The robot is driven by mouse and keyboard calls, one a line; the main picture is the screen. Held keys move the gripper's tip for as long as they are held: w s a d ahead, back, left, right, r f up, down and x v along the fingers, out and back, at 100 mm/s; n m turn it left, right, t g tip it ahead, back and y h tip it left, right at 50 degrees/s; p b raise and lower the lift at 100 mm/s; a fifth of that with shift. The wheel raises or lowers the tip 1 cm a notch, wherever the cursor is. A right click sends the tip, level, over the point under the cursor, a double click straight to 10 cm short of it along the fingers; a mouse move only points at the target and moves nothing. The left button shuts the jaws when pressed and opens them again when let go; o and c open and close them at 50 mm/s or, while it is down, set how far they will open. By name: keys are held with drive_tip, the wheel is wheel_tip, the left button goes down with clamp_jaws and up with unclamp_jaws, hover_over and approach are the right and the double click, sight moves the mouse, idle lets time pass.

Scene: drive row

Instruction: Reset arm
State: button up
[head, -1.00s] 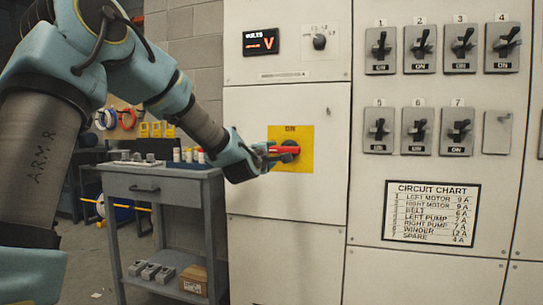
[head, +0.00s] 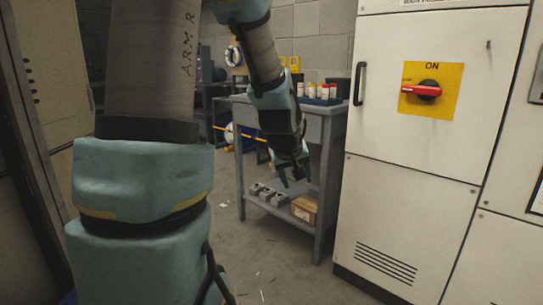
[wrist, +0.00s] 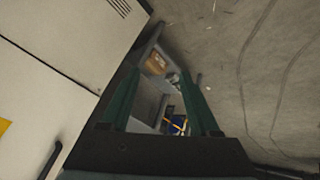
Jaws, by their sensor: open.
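My gripper (head: 292,172) hangs pointing down in front of the grey workbench in the head view, left of the white cabinet. In the wrist view my gripper (wrist: 160,105) shows two dark green fingers spread apart with nothing between them. The red rotary handle (head: 422,90) lies about level on its yellow plate (head: 448,98) marked ON, on the white cabinet (head: 400,165). My gripper is well apart from the handle. A corner of the yellow plate also shows at the left edge of the wrist view (wrist: 4,127).
The workbench (head: 327,110) carries small bottles on top. Its lower shelf holds grey metal parts (head: 268,194) and a cardboard box (head: 304,210). A black door handle (head: 360,83) sticks out from the cabinet. The floor (head: 275,265) in front is open, with small scraps.

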drive_tip(key=s+a+f+m+g+y, duration=0.1)
drive_tip(key=s+a+f+g, duration=0.1)
drive_tip(key=s+a, duration=0.5)
drive_tip(key=s+a+f+m+g+y, duration=0.1)
drive_tip(key=s+a+f+g+y, duration=0.15)
drive_tip(key=s+a, duration=0.5)
wheel_tip(320, 180, up, 23)
drive_tip(key=d+p, duration=0.1)
drive_tip(key=p, duration=2.1)
drive_tip(key=shift+w+h, duration=0.3)
drive_tip(key=shift+h, duration=0.15)
drive_tip(key=shift+f, duration=0.15)
drive_tip(key=shift+c, duration=0.3)
